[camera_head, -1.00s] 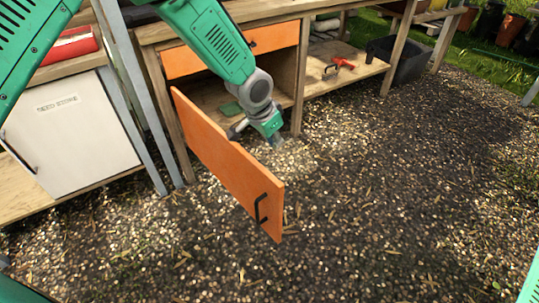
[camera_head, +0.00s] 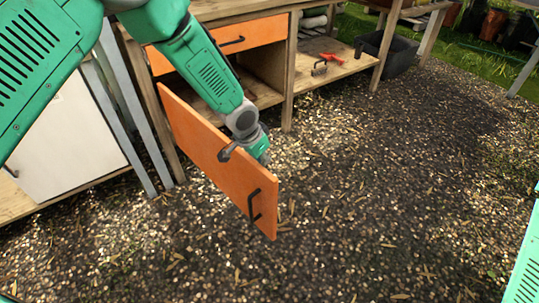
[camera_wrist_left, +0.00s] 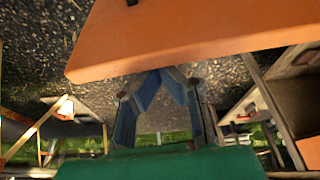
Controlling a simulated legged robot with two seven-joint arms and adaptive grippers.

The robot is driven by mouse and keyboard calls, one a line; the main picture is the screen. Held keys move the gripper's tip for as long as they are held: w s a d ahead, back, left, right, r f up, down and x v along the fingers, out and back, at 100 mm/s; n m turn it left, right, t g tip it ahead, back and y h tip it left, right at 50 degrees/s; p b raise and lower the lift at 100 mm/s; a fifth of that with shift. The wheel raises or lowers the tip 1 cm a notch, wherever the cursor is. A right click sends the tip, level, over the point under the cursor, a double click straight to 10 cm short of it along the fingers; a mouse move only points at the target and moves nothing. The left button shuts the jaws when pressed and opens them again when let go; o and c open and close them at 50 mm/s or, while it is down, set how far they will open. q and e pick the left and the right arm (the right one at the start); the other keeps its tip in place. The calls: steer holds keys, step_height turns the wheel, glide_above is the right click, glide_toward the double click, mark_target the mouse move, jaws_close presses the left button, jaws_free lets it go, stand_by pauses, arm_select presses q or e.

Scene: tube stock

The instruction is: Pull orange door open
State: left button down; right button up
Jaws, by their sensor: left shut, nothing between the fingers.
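The orange door (camera_head: 205,143) stands swung out from the cabinet under the workbench, with a black handle (camera_head: 254,205) on its outer face near the free edge. The cabinet interior behind it is visible. My left gripper (camera_head: 264,160) is at the door's inner side, by the top edge near the free end. In the left wrist view the door (camera_wrist_left: 200,35) spans the top, and my shut, empty blue fingertips (camera_wrist_left: 160,76) are just below its edge. Whether they touch it is unclear. My right gripper is out of view.
An orange drawer (camera_head: 236,43) is shut above the opening. A white cabinet (camera_head: 65,150) and grey metal legs stand left. The lower shelf (camera_head: 325,68) holds a red-handled tool, with a dark bin (camera_head: 400,58) beyond. Gravel in front and to the right is open.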

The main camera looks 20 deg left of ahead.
arm_select(q)
steer(key=shift+s+a, duration=0.1)
steer(key=s+a+m+p, duration=0.2)
steer(key=s+a+p, duration=0.1)
steer(key=s+a, duration=0.3)
steer(key=s+a+m+h+p, duration=0.1)
steer(key=s+a+p, duration=0.3)
steer(key=s, duration=0.7)
steer(key=shift+s+a+m+g, duration=0.15)
steer(key=shift+a+m+g, duration=0.25)
steer(key=shift+a, duration=0.8)
